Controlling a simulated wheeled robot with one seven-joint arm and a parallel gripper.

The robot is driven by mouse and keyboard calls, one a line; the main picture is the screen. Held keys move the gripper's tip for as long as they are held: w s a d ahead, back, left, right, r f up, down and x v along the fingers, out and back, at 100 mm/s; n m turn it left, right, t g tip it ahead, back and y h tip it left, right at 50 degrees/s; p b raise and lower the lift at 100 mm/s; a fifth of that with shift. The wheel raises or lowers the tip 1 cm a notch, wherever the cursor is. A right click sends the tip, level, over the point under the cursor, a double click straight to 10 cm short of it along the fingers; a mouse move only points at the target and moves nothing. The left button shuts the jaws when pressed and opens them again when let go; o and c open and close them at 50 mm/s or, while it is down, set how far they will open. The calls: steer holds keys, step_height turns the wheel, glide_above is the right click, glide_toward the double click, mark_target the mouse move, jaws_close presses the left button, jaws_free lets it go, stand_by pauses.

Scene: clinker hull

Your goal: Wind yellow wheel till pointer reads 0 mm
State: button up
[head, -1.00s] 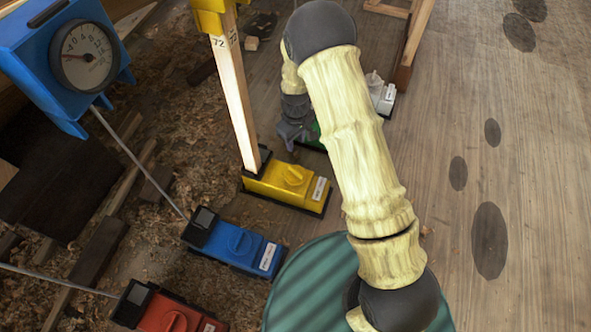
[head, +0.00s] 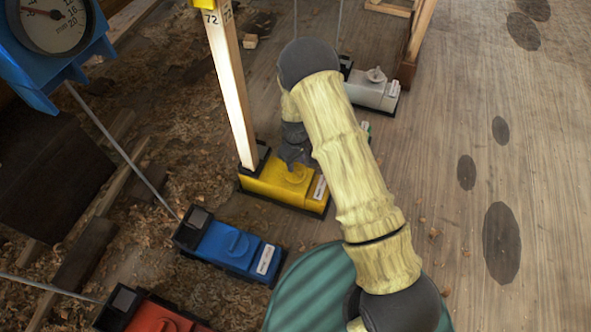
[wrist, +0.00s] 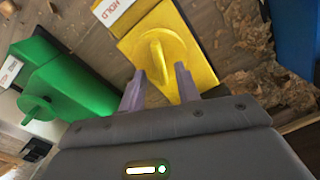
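The yellow wheel (head: 293,172) is a raised knob on top of a yellow box (head: 258,183) at the foot of a pale post marked 72. In the wrist view the yellow wheel (wrist: 156,56) lies just beyond my fingertips. My gripper (wrist: 160,78) is open and empty, its two fingers pointing at the wheel, apparently without touching it. In the head view my gripper (head: 292,152) hangs just above the yellow box.
A blue box (head: 228,246) and a red box (head: 150,318) stand nearer. A white box (head: 370,92) stands farther back, and a green box (wrist: 70,85) is beside the yellow one. A blue-housed dial (head: 52,20) is at top left. Bare planks lie right.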

mark_target(296, 173)
step_height(296, 173, down, 3)
steer(key=shift+r+b, duration=0.15)
steer(key=shift+b, duration=0.3)
jaws_close()
steer(key=shift+r+m+p, duration=0.15)
steer(key=shift+m+p, duration=0.15)
steer(key=shift+p, duration=0.3)
